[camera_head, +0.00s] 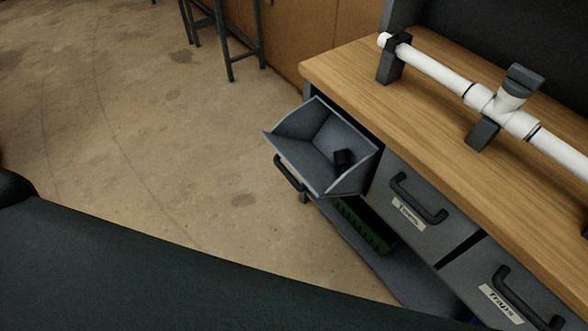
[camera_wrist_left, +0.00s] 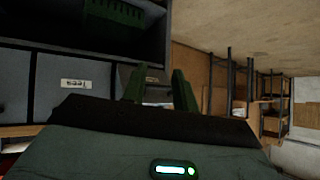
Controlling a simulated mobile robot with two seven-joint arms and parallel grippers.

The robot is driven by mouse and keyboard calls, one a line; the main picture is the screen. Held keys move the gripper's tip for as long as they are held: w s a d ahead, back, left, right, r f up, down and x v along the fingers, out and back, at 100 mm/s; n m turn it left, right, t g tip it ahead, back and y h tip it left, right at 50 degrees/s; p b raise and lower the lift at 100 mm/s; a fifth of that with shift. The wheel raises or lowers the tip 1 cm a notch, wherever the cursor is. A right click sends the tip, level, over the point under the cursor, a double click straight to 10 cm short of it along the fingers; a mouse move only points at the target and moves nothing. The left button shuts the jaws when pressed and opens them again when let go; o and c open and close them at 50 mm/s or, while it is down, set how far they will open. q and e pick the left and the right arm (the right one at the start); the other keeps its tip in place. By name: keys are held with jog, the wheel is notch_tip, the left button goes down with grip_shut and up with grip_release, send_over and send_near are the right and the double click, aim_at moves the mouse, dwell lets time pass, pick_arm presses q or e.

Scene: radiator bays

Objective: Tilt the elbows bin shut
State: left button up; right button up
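The elbows bin (camera_head: 318,142) is the grey bin at the far left end of the bench in the head view. It is tilted out and open, with its handle (camera_head: 289,174) facing down and outward. Its label is hidden; I name it by the dark elbow-like fitting (camera_head: 344,158) inside. My left gripper (camera_wrist_left: 160,92) shows in the left wrist view with its two dark green fingers apart and nothing clearly between them. It is out of the head view, so its distance from the bin cannot be told. My right gripper is not in view.
The tees bin (camera_head: 425,205) and traps bin (camera_head: 510,290) are shut beside it. A wooden bench top (camera_head: 345,70) carries a white pipe (camera_head: 440,72) on dark supports. A green crate (camera_head: 365,228) sits on the lower shelf. Stools (camera_head: 222,35) stand behind; floor at left is clear.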

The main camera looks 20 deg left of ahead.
pick_arm(q)
jog(key=w+a+f+m+t+b, duration=0.1)
jog(key=w+f+m+t+b, duration=0.15)
jog(key=w+f+b, duration=0.35)
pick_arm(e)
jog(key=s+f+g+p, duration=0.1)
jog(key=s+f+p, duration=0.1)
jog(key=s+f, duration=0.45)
pick_arm(q)
jog(key=w+d+r+m+t+h+b, duration=0.1)
jog(key=w+m+t+h+b, duration=0.1)
jog(key=w+m+b, duration=0.5)
jog(key=w+d+r+m+t+h+b, duration=0.2)
jog(key=w+m+t+b, duration=0.3)
jog(key=w, duration=1.3)
jog(key=shift+w+d+m+b, duration=0.2)
jog(key=shift+d+m+b, duration=0.1)
jog(key=shift+m+b, duration=0.65)
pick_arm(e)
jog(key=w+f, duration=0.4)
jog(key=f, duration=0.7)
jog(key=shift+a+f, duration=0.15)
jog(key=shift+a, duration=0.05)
pick_arm(q)
jog(key=shift+w+r, duration=0.1)
jog(key=shift+r, duration=0.05)
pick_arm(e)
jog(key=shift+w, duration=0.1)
